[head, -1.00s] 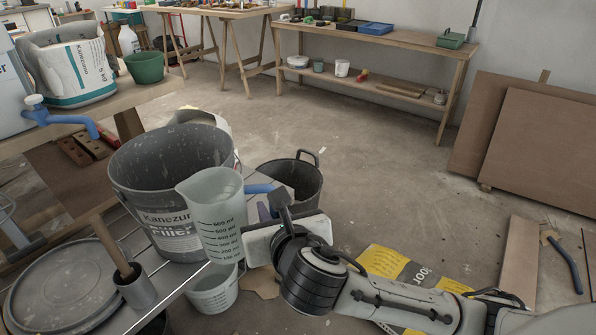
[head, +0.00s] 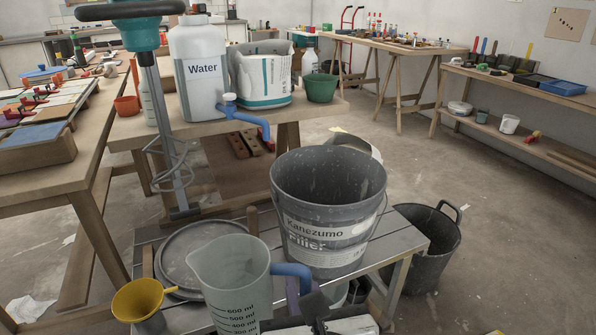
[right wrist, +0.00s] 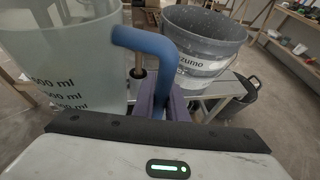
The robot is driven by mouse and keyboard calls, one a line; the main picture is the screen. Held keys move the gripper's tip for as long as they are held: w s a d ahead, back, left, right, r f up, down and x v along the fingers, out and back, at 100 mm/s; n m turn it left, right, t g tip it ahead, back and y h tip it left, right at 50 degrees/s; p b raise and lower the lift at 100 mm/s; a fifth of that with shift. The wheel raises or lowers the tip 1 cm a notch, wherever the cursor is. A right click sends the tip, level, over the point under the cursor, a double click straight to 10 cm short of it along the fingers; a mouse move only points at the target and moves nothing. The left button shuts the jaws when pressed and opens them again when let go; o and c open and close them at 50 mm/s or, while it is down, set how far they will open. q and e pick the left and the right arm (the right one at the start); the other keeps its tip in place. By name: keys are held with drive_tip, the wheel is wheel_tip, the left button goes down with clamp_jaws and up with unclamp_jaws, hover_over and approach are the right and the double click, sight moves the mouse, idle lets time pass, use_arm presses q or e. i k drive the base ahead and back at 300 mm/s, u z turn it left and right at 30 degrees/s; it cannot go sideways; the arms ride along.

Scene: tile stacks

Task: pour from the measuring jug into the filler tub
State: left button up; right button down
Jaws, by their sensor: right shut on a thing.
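The measuring jug (head: 232,283) is translucent with a blue handle (head: 291,271) and dark ml marks; it looks upright, and I cannot tell what it holds. My right gripper (head: 298,296) is shut on the handle, at the jug's right side. In the right wrist view the purple fingers (right wrist: 160,98) clasp the blue handle, with the jug (right wrist: 62,65) at left. The grey filler tub (head: 330,195), labelled Kanezumo Filler, stands open on a slatted metal bench, behind and right of the jug. It also shows in the right wrist view (right wrist: 205,45). My left gripper is out of view.
A round grey lid (head: 205,250) lies on the bench (head: 405,228) left of the tub, near a yellow funnel (head: 140,299). A black bucket (head: 430,250) stands right of the bench.

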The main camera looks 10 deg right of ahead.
sight(327, 199)
drive_tip(key=u, duration=3.4)
drive_tip(key=k, duration=1.2)
drive_tip(key=z, duration=2)
drive_tip(key=i, duration=0.5)
drive_tip(key=u, duration=0.05)
